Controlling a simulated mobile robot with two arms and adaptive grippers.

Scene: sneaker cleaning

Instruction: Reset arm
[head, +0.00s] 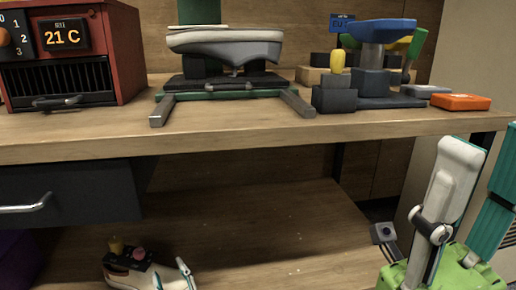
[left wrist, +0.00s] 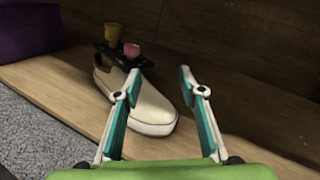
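My left gripper (head: 171,267) is low over the bottom shelf, partly cut off by the head view's lower edge. In the left wrist view its fingers (left wrist: 160,75) are apart, with nothing held between them. A cream shoe (left wrist: 153,108) lies on the shelf just ahead, its toe towards me; I cannot tell if the left finger touches it. The shoe (head: 118,275) also shows partly in the head view. My right gripper (head: 484,145) points up at the right edge, its white and teal fingers apart and empty.
The tabletop (head: 240,135) holds a red heater (head: 115,55), a grey shoe form on a stand (head: 225,45), dark blocks (head: 335,97) and an orange box (head: 461,102). A dark drawer (head: 75,190) hangs below. The middle of the lower shelf (head: 260,235) is clear.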

